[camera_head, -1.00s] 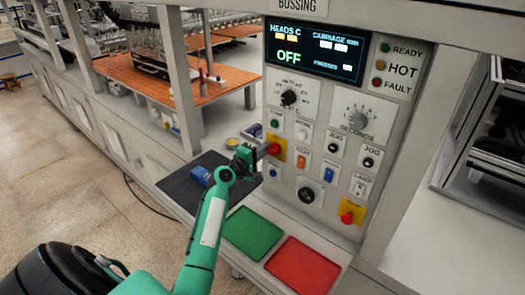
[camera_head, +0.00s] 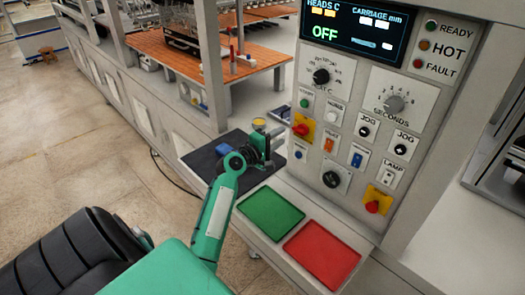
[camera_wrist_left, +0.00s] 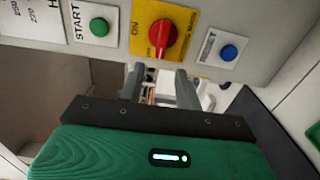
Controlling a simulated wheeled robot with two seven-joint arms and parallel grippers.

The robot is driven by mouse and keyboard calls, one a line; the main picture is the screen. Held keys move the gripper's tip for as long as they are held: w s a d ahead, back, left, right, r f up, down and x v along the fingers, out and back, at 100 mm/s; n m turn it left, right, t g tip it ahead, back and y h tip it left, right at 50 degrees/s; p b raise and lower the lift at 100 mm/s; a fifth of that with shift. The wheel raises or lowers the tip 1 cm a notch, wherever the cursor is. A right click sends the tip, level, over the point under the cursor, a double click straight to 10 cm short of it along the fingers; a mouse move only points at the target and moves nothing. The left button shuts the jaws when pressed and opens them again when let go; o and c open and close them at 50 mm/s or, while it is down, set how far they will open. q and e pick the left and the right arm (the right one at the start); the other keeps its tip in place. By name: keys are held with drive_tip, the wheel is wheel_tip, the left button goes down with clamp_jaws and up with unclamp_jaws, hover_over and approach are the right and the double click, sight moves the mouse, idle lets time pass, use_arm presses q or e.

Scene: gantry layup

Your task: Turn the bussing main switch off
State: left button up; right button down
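The main switch is a red rotary knob (camera_head: 301,130) on a yellow plate at the left of the control panel (camera_head: 345,110). In the left wrist view the knob (camera_wrist_left: 163,38) is upper middle, with "ON" lettered on the plate beside it. My left gripper (camera_head: 272,145) is below and left of the knob in the head view. In the wrist view its two fingers (camera_wrist_left: 160,88) stand apart with nothing between them, not touching the knob. The display (camera_head: 350,30) reads "OFF" under the heads heading. My right gripper is not in view.
A green START button (camera_wrist_left: 99,27) and a blue RESET button (camera_wrist_left: 229,52) flank the knob. Another red knob (camera_head: 373,207) on yellow is at the panel's lower right. Green (camera_head: 270,213) and red (camera_head: 321,256) trays lie on the ledge, beside a dark mat (camera_head: 203,160).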

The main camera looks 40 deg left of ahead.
use_arm(q)
drive_tip(key=s+b, duration=0.2)
drive_tip(key=s, duration=0.6)
drive_tip(key=shift+a, duration=0.3)
